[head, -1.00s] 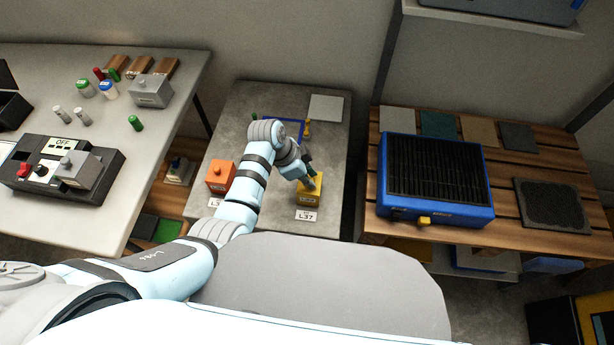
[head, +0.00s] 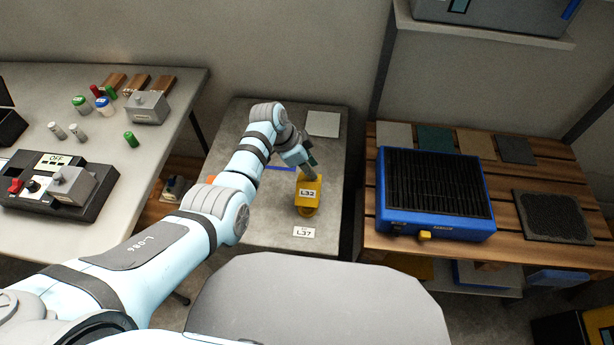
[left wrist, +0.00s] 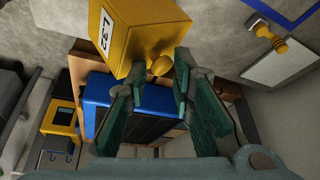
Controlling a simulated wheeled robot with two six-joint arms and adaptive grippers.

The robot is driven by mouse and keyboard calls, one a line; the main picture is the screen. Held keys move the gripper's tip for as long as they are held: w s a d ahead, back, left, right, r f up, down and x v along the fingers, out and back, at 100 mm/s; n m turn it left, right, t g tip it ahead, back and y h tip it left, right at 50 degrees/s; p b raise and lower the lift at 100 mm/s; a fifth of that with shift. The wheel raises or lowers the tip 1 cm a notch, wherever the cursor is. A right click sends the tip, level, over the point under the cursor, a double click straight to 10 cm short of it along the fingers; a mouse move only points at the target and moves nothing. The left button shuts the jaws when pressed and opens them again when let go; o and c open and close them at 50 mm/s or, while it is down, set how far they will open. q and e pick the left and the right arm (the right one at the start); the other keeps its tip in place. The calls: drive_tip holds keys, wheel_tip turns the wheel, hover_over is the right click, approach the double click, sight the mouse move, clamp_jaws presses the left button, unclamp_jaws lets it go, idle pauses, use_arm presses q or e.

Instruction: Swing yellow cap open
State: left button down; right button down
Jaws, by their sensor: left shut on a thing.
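The yellow cap (head: 310,190) is a box-like block with a white label that appears to read L32. It stands above a rounded yellow part (head: 306,211) on the grey table; whether they touch is unclear. My left gripper (head: 303,168) reaches it from behind. In the left wrist view, the cap (left wrist: 135,35) fills the top centre, with a small yellow knob (left wrist: 161,66) on its near side. My left gripper (left wrist: 162,68) is shut on this knob, the green fingers on either side. My right gripper is not in view.
A card marked L37 (head: 303,232) lies in front of the cap. A blue box with a black slatted top (head: 436,188) stands on the wooden rack to the right. A control box (head: 60,185) sits on the left table. A yellow stamp-like piece (left wrist: 265,32) shows in the wrist view.

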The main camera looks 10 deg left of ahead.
use_arm(q)
drive_tip(key=shift+w+a+f, duration=0.1)
drive_tip(key=shift+a+f, duration=0.05)
drive_tip(key=shift+f, duration=0.15)
drive_tip(key=c, duration=1.5)
unclamp_jaws()
drive_tip(key=shift+f, duration=0.1)
drive_tip(key=shift+c, duration=0.2)
drive_tip(key=shift+a, duration=0.1)
drive_tip(key=shift+w, duration=0.15)
drive_tip(key=v, duration=1.2)
drive_tip(key=shift+d, duration=0.35)
